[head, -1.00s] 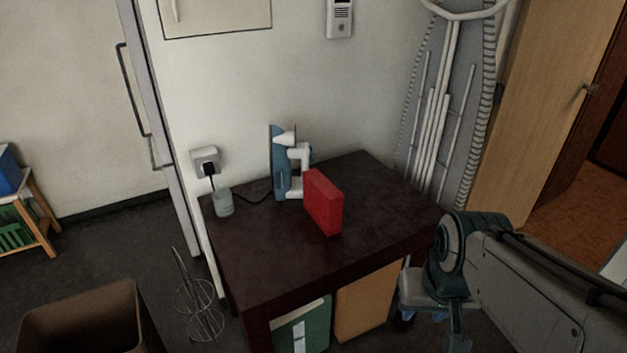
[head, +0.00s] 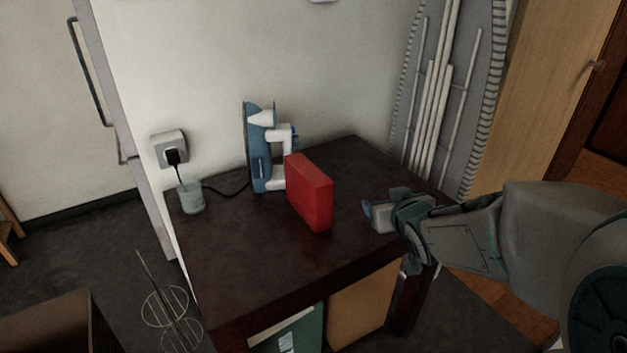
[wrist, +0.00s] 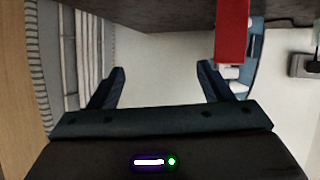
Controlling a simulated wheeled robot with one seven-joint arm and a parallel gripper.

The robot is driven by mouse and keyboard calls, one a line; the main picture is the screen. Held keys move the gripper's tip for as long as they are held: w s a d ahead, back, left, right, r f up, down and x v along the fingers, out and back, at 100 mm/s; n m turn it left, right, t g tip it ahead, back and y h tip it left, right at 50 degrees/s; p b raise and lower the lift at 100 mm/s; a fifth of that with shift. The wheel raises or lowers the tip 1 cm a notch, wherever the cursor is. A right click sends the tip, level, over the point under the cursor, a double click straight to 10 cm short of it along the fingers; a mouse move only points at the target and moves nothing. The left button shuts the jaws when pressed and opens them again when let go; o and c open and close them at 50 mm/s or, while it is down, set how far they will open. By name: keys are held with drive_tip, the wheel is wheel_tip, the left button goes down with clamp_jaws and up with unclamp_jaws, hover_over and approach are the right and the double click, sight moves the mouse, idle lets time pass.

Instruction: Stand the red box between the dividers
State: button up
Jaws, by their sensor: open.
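The red box (head: 309,194) stands upright on the dark table (head: 243,245), in front of the iron. My gripper (head: 372,212) is to the right of the box at the table's right side, apart from it. In the wrist view, my gripper (wrist: 160,68) is open with nothing between its fingers. The red box (wrist: 232,32) shows at the top there, beyond and to the right of the right-hand finger. Under the table stand a green upright piece (head: 290,333) and a tan one (head: 362,303); I cannot tell whether these are dividers.
A blue and white iron (head: 262,150) stands close behind the box, its cord running to a wall socket (head: 170,150). A pale cup (head: 190,198) is at the table's left edge. An ironing board (head: 450,100) leans at the back right. The front tabletop is clear.

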sight(328, 187)
drive_tip(key=w+a+f+n+y+b, duration=0.1)
drive_tip(key=w+a+y+b, duration=0.1)
drive_tip(key=w+a, duration=0.1)
drive_tip(key=w+a+f+n+t+y+b, duration=0.1)
drive_tip(key=w+a+y+b, duration=0.1)
drive_tip(key=a, duration=0.3)
drive_tip(key=w+a+f+n+t+y+b, duration=0.1)
drive_tip(key=w+a+y+b, duration=0.1)
drive_tip(key=w+a+y, duration=0.2)
drive_tip(key=shift+a+f+n, duration=0.15)
drive_tip(key=shift+a+n, duration=0.15)
drive_tip(key=shift+a, duration=0.05)
drive_tip(key=shift+a+b+x, duration=0.25)
drive_tip(key=shift+b+x, duration=0.35)
drive_tip(key=shift+x, duration=2.1)
drive_tip(key=shift+s+f, duration=0.1)
drive_tip(key=shift+s, duration=0.1)
clamp_jaws()
